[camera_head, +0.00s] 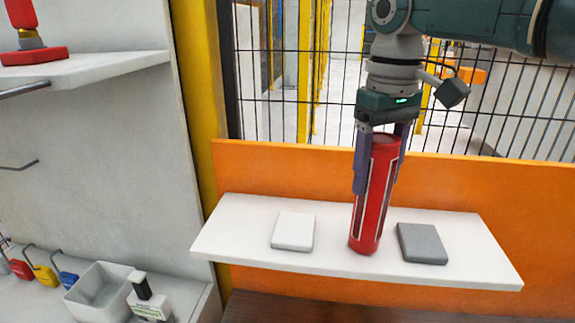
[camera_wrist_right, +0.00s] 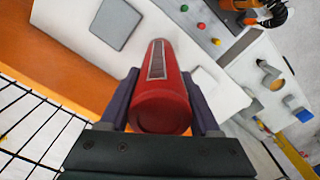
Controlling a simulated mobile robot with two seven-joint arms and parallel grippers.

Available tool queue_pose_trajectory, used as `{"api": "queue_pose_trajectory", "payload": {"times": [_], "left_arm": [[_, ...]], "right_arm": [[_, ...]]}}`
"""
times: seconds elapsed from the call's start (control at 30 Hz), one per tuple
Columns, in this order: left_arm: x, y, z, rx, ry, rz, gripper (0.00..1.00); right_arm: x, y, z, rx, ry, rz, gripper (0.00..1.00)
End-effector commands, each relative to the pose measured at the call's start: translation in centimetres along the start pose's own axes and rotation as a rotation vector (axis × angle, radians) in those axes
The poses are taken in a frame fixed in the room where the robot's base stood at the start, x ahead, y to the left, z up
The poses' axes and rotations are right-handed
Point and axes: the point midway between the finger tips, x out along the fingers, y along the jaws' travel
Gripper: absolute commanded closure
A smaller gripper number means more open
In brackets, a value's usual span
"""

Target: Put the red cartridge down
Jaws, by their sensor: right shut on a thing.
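The red cartridge (camera_head: 375,205) is a tall red cylinder with a label strip, close to upright with a slight lean. My right gripper (camera_head: 377,180) is shut on its upper half from above, one purple finger on each side. The cartridge's lower end is over the white shelf (camera_head: 460,235), between a white pad and a grey pad; I cannot tell whether it touches the shelf. In the right wrist view the cartridge (camera_wrist_right: 160,95) lies between the fingers. My left gripper is not in view.
The white pad (camera_head: 293,231) is left of the cartridge and the grey pad (camera_head: 422,243) is right of it. An orange panel (camera_head: 500,185) and a wire fence stand behind. A white bin (camera_head: 98,290) and several coloured padlocks are at lower left.

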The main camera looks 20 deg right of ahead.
Motion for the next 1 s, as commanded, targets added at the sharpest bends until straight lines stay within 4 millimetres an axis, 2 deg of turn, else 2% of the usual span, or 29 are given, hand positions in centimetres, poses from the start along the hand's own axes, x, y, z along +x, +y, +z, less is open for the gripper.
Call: {"api": "queue_pose_trajectory", "payload": {"times": [0.3,0.33,0.57,0.83,1.0], "left_arm": [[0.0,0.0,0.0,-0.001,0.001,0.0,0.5],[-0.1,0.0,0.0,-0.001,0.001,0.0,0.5],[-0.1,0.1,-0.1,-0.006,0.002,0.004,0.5],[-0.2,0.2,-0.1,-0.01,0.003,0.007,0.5],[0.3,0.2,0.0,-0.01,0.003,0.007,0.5]], "right_arm": [[0.2,-0.1,-0.1,-0.001,0.002,-0.001,1.0],[0.1,0.0,0.0,-0.001,0.001,-0.001,0.33],[0.1,0.0,0.0,-0.001,0.001,0.0,0.07],[-0.1,0.0,0.0,-0.001,0.001,0.0,0.06],[-1.8,0.0,-0.2,-0.002,0.005,-0.001,0.06]]}}
